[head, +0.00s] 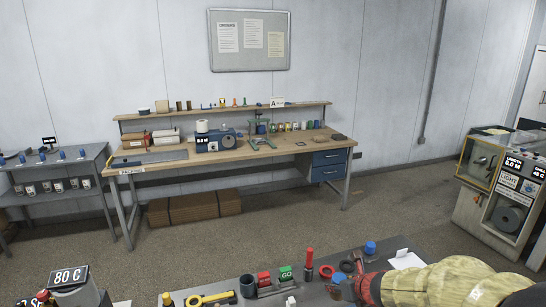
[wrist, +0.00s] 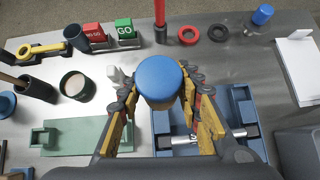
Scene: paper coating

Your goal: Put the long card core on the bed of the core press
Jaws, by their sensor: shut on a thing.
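In the wrist view, my gripper (wrist: 160,104) is shut on a round, blue-topped piece (wrist: 158,76), seen nearly end-on. Its lower part is hidden between the fingers, so I cannot tell whether it is the long card core. Below it on the grey bench is a blue frame (wrist: 245,101) with a metal cylinder (wrist: 183,139) across it, partly hidden by my fingers. A flat green fixture (wrist: 75,135) lies to its left. I cannot tell for certain which one is the core press. In the head view my gripper is at the bottom right, mostly hidden by my arm.
Behind the gripper stand a red sign block (wrist: 94,33), a green GO block (wrist: 125,29), a red post (wrist: 160,14) and two rings (wrist: 189,35). Dark cups (wrist: 76,85) stand at left, a white pad (wrist: 295,60) at right. A packing bench (head: 225,154) stands across the floor.

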